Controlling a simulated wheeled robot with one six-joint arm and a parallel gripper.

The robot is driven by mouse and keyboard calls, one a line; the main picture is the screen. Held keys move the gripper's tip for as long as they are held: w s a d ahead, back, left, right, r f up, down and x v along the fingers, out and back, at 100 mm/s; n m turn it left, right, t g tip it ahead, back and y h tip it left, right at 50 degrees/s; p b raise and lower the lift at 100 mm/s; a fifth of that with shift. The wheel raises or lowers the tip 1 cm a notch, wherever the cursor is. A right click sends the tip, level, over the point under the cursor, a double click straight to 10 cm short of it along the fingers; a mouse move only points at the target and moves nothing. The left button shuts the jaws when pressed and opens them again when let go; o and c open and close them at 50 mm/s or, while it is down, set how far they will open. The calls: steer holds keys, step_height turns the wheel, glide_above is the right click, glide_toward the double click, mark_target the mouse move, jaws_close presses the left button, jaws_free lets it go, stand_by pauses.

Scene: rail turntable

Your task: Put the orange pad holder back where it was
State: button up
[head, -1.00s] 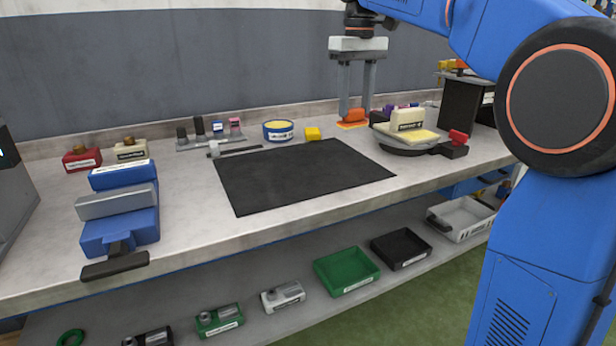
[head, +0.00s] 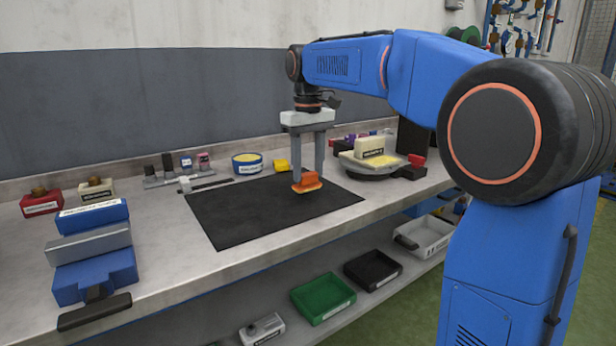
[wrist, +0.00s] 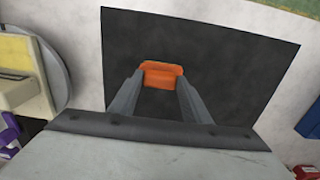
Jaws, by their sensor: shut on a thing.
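The orange pad holder (head: 306,182) is between the two fingers of my gripper (head: 307,176), which is shut on it. In the head view it shows over the right part of the black mat (head: 240,216). In the wrist view the orange holder (wrist: 160,76) shows at the fingertips with the mat (wrist: 225,75) behind it. I cannot tell whether the holder touches the mat or hangs just above it. The fingers hide part of its sides.
A round turntable (head: 372,171) with a cream block (head: 370,148) stands right of the mat. A blue vise (head: 92,255) is at the left. The left part of the mat is clear.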

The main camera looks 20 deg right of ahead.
mark_target(308, 173)
steer(key=shift+f, duration=1.15)
steer(key=shift+f, duration=0.1)
steer(key=o, duration=1)
step_height(308, 173, up, 12)
steer(key=shift+r, duration=0.1)
